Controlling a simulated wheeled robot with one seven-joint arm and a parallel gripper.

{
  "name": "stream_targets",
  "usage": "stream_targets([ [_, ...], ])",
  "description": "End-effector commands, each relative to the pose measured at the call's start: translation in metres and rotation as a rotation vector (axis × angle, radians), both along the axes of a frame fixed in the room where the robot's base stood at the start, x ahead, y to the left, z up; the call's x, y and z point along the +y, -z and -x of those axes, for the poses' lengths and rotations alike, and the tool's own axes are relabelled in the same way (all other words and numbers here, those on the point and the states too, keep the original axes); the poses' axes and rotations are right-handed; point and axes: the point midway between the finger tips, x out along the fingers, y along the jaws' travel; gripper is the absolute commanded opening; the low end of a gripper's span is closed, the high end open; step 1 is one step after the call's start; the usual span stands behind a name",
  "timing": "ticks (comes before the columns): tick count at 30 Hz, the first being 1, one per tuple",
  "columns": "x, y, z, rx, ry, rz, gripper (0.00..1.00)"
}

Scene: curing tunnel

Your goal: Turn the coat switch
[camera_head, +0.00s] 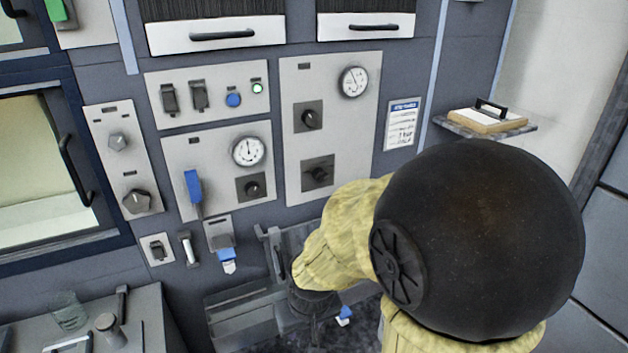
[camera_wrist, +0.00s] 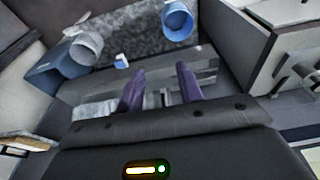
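The wall panels carry several switches and knobs, and their labels are too small to read, so I cannot tell which is the coat switch. In the head view two black toggle switches (camera_head: 185,97) sit on the upper panel beside a blue button (camera_head: 233,100). The right panel has an upper black knob (camera_head: 310,117) and a lower black knob (camera_head: 318,173). A small black switch (camera_head: 157,249) is at the lower left. My gripper (camera_wrist: 159,90) shows two purple fingers apart, with nothing between them. In the head view my arm points down below the panels and the fingers are hidden.
A blue lever (camera_head: 193,186), a round gauge (camera_head: 248,151) and another gauge (camera_head: 354,82) are on the panels. A shelf with a clipboard (camera_head: 485,120) juts out at right. In the wrist view blue and white cups (camera_wrist: 178,20) lie on a grey surface beyond my fingers.

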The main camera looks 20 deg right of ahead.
Motion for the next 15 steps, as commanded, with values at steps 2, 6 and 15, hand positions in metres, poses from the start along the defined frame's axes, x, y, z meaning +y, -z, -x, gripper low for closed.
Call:
stream_targets([
  [2,0.000,0.000,0.000,0.000,0.000,0.000,0.36],
  [6,-0.001,0.000,-0.001,-0.004,0.000,0.001,0.52],
  [15,-0.039,0.008,-0.062,-0.230,0.024,0.053,0.60],
])
